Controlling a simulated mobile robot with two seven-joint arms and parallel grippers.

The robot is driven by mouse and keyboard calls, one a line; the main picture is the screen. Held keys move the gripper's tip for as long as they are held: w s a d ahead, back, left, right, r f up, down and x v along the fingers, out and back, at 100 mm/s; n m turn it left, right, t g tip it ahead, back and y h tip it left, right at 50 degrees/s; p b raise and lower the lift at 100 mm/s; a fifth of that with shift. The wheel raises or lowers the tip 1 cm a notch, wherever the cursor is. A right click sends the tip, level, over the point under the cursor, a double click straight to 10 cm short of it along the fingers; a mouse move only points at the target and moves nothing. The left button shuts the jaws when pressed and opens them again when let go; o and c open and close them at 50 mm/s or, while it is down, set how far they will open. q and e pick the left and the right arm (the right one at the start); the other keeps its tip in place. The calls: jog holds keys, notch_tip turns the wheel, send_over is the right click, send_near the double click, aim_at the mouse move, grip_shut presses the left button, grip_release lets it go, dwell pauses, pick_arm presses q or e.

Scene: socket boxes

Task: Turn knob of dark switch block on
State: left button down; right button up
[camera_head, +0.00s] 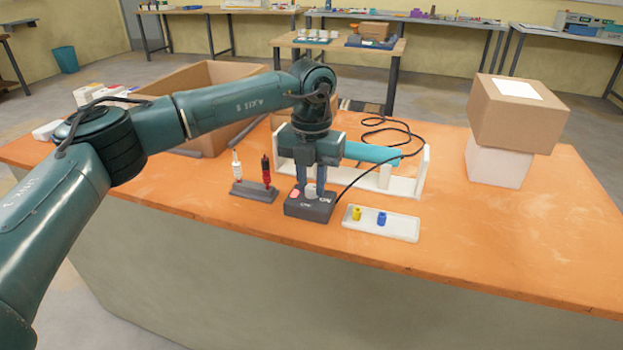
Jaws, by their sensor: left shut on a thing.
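The dark switch block (308,208) sits on the orange table (450,260) in the head view, with white lettering on its top and a pinkish button (295,193) on its left part. A light grey knob (311,192) stands on its top. My left gripper (311,190) reaches down onto the block from above, its fingers shut on the knob. The fingers hide part of the knob, and I cannot tell which way it is turned. My right gripper is not in view.
A dark stand (254,192) with a white and a red tool is left of the block. A white tray (400,228) with yellow and blue pieces is to the right. A white rack (405,188) and black cable (372,170) are behind. Stacked boxes (515,115) stand far right.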

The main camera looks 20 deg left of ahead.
aim_at(311, 186)
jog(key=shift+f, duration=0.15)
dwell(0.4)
pick_arm(q)
jog(key=c, duration=1.2)
grip_release()
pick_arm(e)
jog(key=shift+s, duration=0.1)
pick_arm(q)
notch_tip(311, 186, up, 13)
jog(key=shift+p, duration=0.3)
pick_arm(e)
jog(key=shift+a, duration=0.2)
pick_arm(q)
jog(key=shift+r, duration=0.2)
